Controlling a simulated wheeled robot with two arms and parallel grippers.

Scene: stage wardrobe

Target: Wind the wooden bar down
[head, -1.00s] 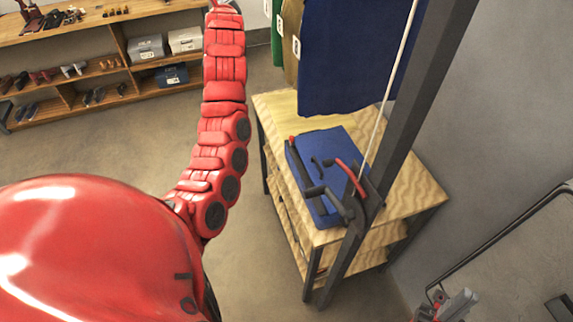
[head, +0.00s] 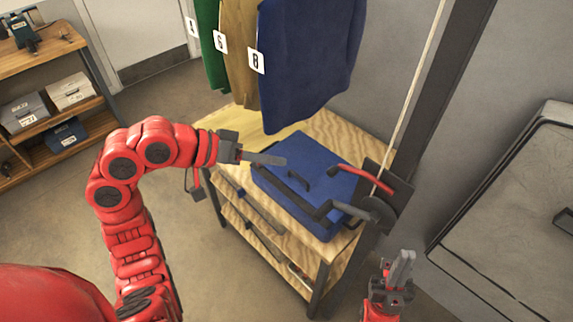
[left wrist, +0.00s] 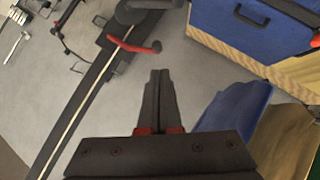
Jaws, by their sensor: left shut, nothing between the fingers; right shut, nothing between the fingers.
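A dark winch (head: 378,208) is fixed to a dark upright post (head: 432,95), with a red curved lever (head: 352,172) and a black crank arm (head: 328,210) reaching left. A pale rope (head: 412,95) runs up from it. In the left wrist view the winch (left wrist: 138,12) and red lever (left wrist: 135,45) show beyond the fingertips. My left gripper (head: 280,161) is shut and empty, left of the winch, above the blue case. Its fingers (left wrist: 160,75) also show in the wrist view. My right gripper (head: 403,262) is shut, pointing up, below the winch. The wooden bar is not visible.
A blue case (head: 315,165) lies on a wooden shelf table (head: 335,128) behind the winch. Blue (head: 310,60), tan (head: 240,50) and green (head: 208,25) garments hang above with number tags. A grey-topped case (head: 520,200) stands at right. Shelves (head: 50,155) stand far left.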

